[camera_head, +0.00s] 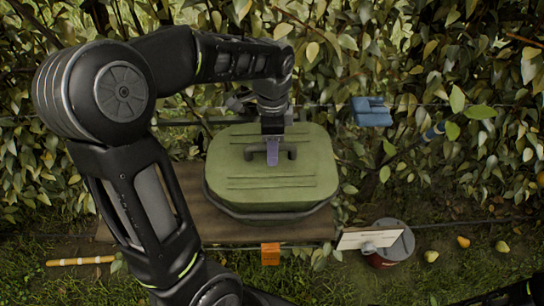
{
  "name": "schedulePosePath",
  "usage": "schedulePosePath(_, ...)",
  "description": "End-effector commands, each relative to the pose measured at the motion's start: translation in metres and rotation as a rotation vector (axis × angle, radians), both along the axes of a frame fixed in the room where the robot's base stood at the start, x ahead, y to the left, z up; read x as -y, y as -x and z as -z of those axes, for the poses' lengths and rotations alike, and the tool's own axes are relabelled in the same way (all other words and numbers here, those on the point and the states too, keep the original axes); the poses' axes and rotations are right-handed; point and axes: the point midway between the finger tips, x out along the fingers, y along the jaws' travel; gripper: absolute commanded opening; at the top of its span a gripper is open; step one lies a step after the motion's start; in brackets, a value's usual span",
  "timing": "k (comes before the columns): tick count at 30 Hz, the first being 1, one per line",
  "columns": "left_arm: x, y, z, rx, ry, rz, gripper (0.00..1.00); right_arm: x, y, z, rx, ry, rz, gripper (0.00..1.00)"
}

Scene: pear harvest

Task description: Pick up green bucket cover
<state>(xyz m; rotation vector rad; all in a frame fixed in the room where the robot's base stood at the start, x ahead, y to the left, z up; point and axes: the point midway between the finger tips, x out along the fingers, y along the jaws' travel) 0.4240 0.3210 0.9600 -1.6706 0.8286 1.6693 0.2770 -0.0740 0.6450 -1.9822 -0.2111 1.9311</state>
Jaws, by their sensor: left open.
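The green bucket cover (310,178) is a rounded, ridged lid with a dark handle (291,152) near its middle. It rests on a dark bucket (270,213) whose rim shows beneath it. My left gripper (272,152) points down over the cover, with its fingertips at the handle. It is open; whether the fingers touch the handle cannot be told from this view. My right gripper is not in view.
The bucket stands on a brown board (185,215). An orange block (270,254), a grey-lidded can (390,246) and a white card (352,240) are in front. A blue object (371,111) is behind right. Dense foliage closes the back. Pears (431,256) lie on the grass.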

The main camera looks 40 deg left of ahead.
Motion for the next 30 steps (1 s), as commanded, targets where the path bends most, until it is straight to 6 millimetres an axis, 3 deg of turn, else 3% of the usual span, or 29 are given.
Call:
schedulePosePath(15, -0.0002, 0.0001, -0.0005, 0.0, 0.0, 0.0, 0.44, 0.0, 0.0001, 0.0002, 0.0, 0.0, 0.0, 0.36)
schedulePosePath(30, -0.0001, 0.0002, -0.0005, 0.0, 0.0, 0.0, 0.03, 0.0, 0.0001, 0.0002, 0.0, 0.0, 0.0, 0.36)
